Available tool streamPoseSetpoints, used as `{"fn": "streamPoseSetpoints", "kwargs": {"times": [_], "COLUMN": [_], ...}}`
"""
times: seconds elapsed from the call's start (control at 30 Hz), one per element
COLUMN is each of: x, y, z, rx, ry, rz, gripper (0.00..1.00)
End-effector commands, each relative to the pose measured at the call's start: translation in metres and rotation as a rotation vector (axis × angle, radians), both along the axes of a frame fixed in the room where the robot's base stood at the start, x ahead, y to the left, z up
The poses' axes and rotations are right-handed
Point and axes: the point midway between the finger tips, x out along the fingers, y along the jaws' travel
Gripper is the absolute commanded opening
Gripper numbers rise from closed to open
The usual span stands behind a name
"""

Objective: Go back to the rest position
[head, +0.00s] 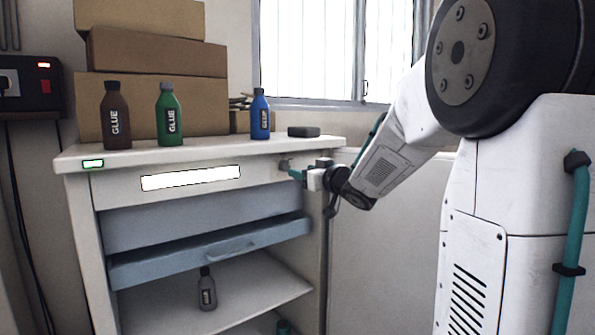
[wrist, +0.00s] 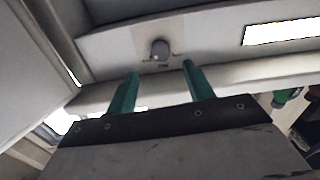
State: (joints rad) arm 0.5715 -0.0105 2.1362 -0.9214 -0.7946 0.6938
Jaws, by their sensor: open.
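My gripper (head: 292,173) is at the right end of the cabinet's front panel, near a small round grey knob (head: 284,164). In the wrist view my gripper (wrist: 160,82) shows two teal fingers spread apart with nothing between them. The knob (wrist: 160,49) lies just beyond the fingertips, on the pale panel. I cannot tell exactly how large the gap to it is. My arm reaches in from the right, its forearm sloping down to the cabinet.
The white cabinet (head: 75,158) carries brown (head: 116,116), green (head: 169,115) and blue (head: 260,115) glue bottles and a dark block (head: 303,131). A blue-grey drawer (head: 210,252) stands partly out. A grey bottle (head: 207,290) is on the shelf below. Cardboard boxes (head: 158,53) are stacked behind.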

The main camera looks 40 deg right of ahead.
Motion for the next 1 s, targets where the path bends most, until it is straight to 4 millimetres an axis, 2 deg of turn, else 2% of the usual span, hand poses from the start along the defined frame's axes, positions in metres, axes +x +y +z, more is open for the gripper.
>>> {"fn": "streamPoseSetpoints", "kwargs": {"times": [0.13,0.67,0.73,0.8,0.87,0.93,1.0], "x": [-0.008,-0.008,-0.008,-0.009,-0.014,-0.028,-0.051], "y": [0.0,0.0,-0.004,-0.016,-0.032,-0.052,-0.061], "z": [0.0,0.0,-0.005,-0.015,-0.034,-0.059,-0.081], "rx": [0.0,-0.006,-0.03,-0.053,-0.064,-0.072,-0.075], "ry": [0.001,0.0,0.022,0.071,0.147,0.263,0.394], "rz": [0.0,0.001,-0.021,-0.08,-0.16,-0.276,-0.382], "gripper": [0.52,0.52,0.52,0.52,0.52,0.52,0.52]}}
